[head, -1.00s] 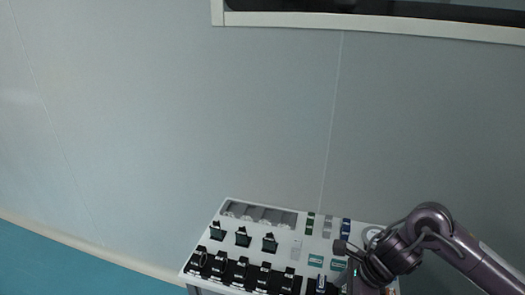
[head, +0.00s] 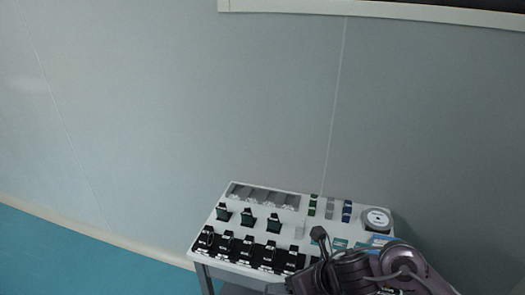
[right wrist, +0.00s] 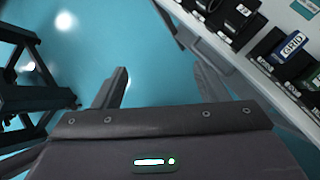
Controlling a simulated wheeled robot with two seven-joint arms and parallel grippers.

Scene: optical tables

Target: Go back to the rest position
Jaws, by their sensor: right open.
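My right gripper (right wrist: 160,75) is open and empty in the right wrist view, its two fingers apart over the teal floor beside the table. In the head view my right arm comes in from the lower right and covers the table's front right corner; its fingertips cannot be made out there. My left gripper is not in view.
A white table (head: 225,266) carries rows of black mounts (head: 249,218), a grey tray (head: 264,196) and a round disc (head: 376,219). In the right wrist view its edge and a blue GRID-labelled part (right wrist: 292,43) lie close at right. A dark frame (right wrist: 40,98) stands at left. Teal floor (head: 70,255) left of the table is clear.

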